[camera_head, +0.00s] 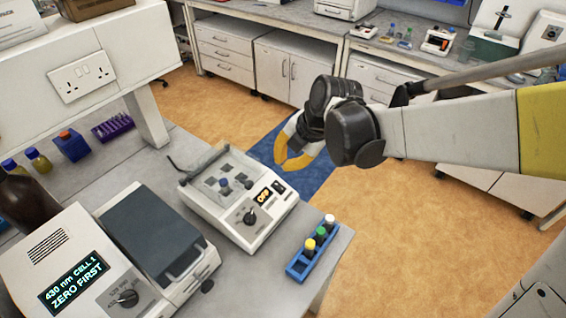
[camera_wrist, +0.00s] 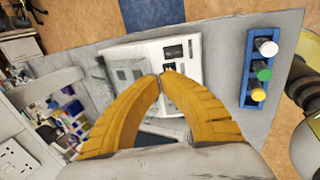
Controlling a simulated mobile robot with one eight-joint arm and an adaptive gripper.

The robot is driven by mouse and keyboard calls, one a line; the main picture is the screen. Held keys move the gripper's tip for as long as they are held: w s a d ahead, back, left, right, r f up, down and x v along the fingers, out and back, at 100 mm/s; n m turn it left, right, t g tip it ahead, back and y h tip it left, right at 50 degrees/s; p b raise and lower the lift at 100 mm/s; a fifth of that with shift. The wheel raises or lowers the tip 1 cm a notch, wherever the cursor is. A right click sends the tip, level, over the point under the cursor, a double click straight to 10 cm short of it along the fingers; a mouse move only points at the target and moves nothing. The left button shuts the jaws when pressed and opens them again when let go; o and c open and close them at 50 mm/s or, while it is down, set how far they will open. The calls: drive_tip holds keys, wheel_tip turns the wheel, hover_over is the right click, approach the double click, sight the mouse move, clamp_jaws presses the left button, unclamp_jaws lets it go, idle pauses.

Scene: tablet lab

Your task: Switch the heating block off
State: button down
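The heating block (camera_head: 222,192) is a white box on the bench, with a few small tubes in its clear-lidded top. Its lit orange display (camera_head: 264,195) appears to read OFF. A dark round knob (camera_head: 249,218) is left of the display and a small dark switch (camera_head: 278,187) is right of it. In the wrist view the block (camera_wrist: 142,52) lies beyond my fingers, which cover part of its front panel. My gripper (camera_head: 285,165) is raised near the block's far right side, apart from the panel. Its yellow fingertips (camera_wrist: 162,74) meet with nothing between them.
A blue rack (camera_head: 299,268) with capped tubes stands right of the block, near the bench edge. A photometer (camera_head: 75,270) with a lit screen stands at the left front. Bottles (camera_head: 38,160) and a purple rack (camera_head: 113,127) are behind. Open floor lies beyond the bench.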

drive_tip(key=shift+v, duration=1.15)
drive_tip(key=shift+w, duration=0.15)
drive_tip(key=shift+a, duration=0.1)
drive_tip(key=s+d+f+m+t+h+b, duration=0.1)
drive_tip(key=s+d+m+b, duration=0.3)
drive_tip(key=m, duration=1)
drive_tip(key=s+d+f+m+t+h+b, duration=0.2)
drive_tip(key=s+d+m+t+h+b, duration=0.1)
drive_tip(key=s+d+m, duration=0.8)
drive_tip(key=d+m+b, duration=0.1)
drive_tip(key=m, duration=0.2)
drive_tip(key=shift+s+d, duration=0.25)
